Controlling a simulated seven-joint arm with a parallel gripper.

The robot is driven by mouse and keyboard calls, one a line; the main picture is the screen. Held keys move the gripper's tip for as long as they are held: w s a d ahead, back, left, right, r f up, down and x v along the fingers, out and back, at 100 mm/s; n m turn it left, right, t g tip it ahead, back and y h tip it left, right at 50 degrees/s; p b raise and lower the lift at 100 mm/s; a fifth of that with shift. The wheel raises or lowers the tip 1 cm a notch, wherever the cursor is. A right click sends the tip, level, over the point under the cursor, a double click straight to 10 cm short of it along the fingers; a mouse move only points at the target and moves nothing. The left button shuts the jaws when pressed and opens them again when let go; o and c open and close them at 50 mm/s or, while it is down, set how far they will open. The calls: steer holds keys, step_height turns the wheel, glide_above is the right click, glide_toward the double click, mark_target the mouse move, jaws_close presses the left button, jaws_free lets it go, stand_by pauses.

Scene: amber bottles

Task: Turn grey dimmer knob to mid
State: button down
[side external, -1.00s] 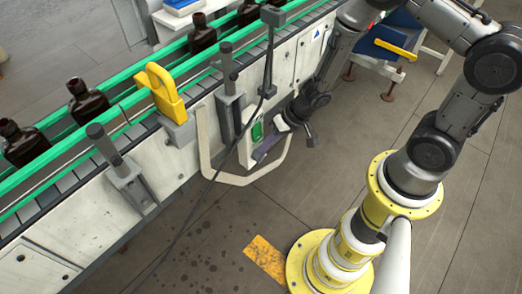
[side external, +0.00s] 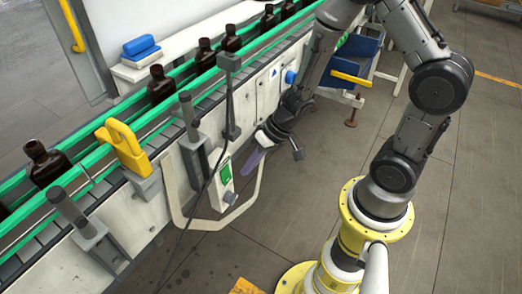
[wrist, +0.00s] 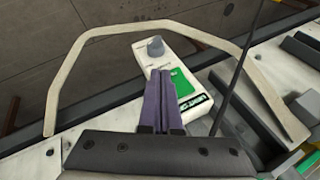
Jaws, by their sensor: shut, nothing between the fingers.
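The grey dimmer knob (wrist: 155,46) sits at the far end of a white control box (wrist: 178,60) in the wrist view. It also shows at the lower end of the box in the side external view (side external: 229,197). My gripper (wrist: 165,72) has its purple fingers together, with nothing between them. The fingertips are short of the knob in the wrist view and overlap the box's picture beside the green panel (wrist: 184,83). In the side external view my gripper (side external: 246,170) is up and right of the knob, apart from it. The knob's pointer mark is too small to read.
A pale bent guard rail (side external: 178,215) loops around the box. A dark cable (side external: 207,185) hangs in front of the conveyor, left of the box. Amber bottles (side external: 161,85) stand on the green-railed conveyor.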

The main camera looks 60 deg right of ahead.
steer(key=s+d+r+t+h, duration=0.1)
steer(key=d+r+t+h, duration=0.15)
steer(key=d+r, duration=0.5)
steer(key=d+r+t+h, duration=0.1)
steer(key=d+r+h, duration=0.3)
steer(key=r, duration=0.7)
steer(key=s+a+r+n+g+y, duration=0.1)
steer(key=s+a+r, duration=0.1)
steer(key=s, duration=0.5)
steer(key=s+a+r+n+g+y, duration=0.1)
steer(key=s+a+r+n, duration=0.1)
steer(key=s+a, duration=0.3)
steer(key=s, duration=0.2)
steer(key=shift+s+r, duration=0.35)
steer(key=shift+n+g, duration=0.25)
steer(key=shift+n, duration=0.05)
